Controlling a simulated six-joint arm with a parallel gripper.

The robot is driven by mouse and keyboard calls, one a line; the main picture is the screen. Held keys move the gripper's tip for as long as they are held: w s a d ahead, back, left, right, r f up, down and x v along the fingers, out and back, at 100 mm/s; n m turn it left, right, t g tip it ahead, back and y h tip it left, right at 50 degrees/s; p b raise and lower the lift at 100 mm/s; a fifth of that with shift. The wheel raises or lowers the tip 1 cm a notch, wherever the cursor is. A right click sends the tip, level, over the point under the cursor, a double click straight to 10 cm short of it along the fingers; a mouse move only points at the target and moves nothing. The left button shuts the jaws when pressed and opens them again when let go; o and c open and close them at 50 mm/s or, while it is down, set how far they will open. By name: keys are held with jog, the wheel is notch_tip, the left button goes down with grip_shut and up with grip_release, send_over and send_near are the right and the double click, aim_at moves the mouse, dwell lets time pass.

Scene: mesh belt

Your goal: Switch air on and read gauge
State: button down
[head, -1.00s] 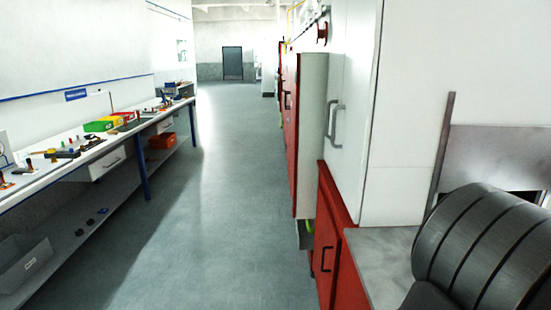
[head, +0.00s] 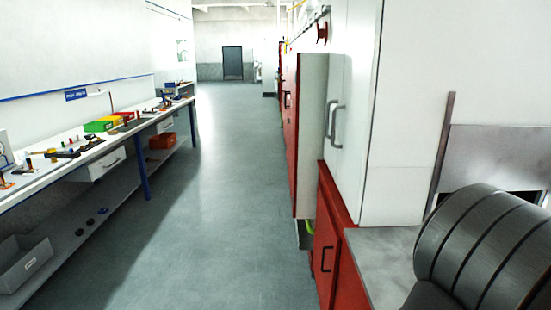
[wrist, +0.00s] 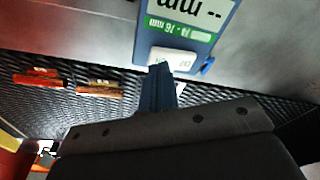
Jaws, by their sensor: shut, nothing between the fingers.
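In the wrist view, a blue device (wrist: 188,45) with a pale display showing dark characters stands at the top. Its writing appears upside down, and the top of the display is cut off by the frame edge. A green strip with white marks lies below the display, and a white button-like part (wrist: 185,63) sits below that. My gripper (wrist: 161,72) is shut and empty. Its fingertips overlap the white part's left side in the picture; I cannot tell whether they touch it. The head view shows neither the device nor my fingers.
A dark mesh belt (wrist: 125,105) lies around my fingers, with a red piece (wrist: 38,79) and a red-brown piece (wrist: 98,88) at left. In the head view, a workbench (head: 125,137) stands left, red and white cabinets (head: 338,255) right, and clear floor (head: 220,200) between.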

jog(key=shift+f, duration=0.6)
jog(key=shift+r, duration=3.5)
notch_tip(320, 180, down, 7)
jog(key=shift+f, duration=0.1)
jog(key=shift+r, duration=0.2)
